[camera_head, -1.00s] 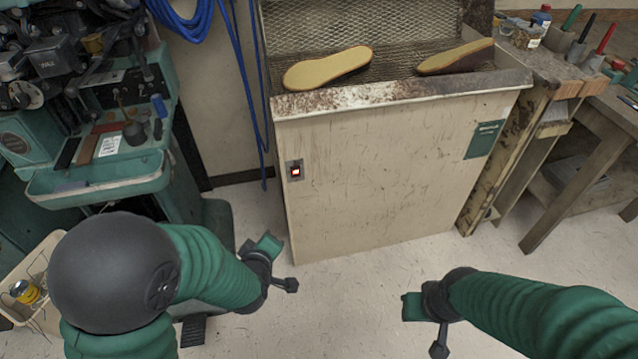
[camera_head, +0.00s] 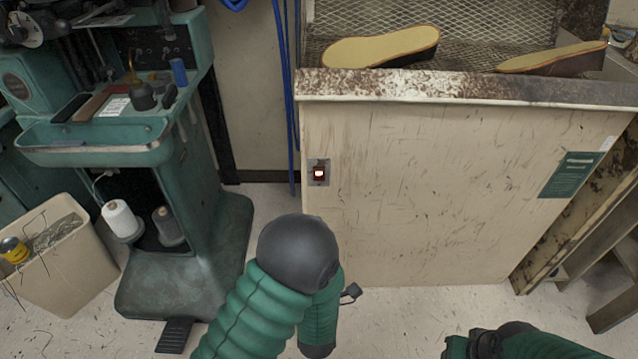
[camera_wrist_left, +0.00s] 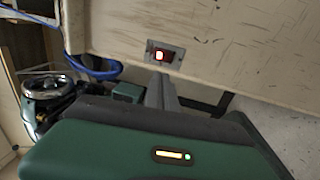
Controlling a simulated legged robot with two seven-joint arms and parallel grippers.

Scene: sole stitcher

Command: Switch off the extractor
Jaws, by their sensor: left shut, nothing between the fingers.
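The extractor is a scuffed beige cabinet (camera_head: 420,200) with a worn top edge and a mesh back; its front panel also fills the top of the left wrist view (camera_wrist_left: 230,35). A small switch (camera_head: 319,173) with a glowing red-and-white rocker on a metal plate sits at the panel's left side. In the left wrist view the lit switch (camera_wrist_left: 164,56) is just beyond my left gripper (camera_wrist_left: 160,80), whose fingers are shut and empty. I cannot tell whether they touch the panel. In the head view that gripper is mostly hidden. My right gripper (camera_head: 462,346) is partly visible at the bottom edge, its jaws unclear.
Two shoe soles (camera_head: 382,47) (camera_head: 552,58) lie on top of the cabinet. A green stitching machine (camera_head: 185,190) with thread spools stands left, beside a bin (camera_head: 70,265). Blue cords (camera_head: 289,110) hang left of the cabinet. A wooden bench (camera_head: 575,235) is at right.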

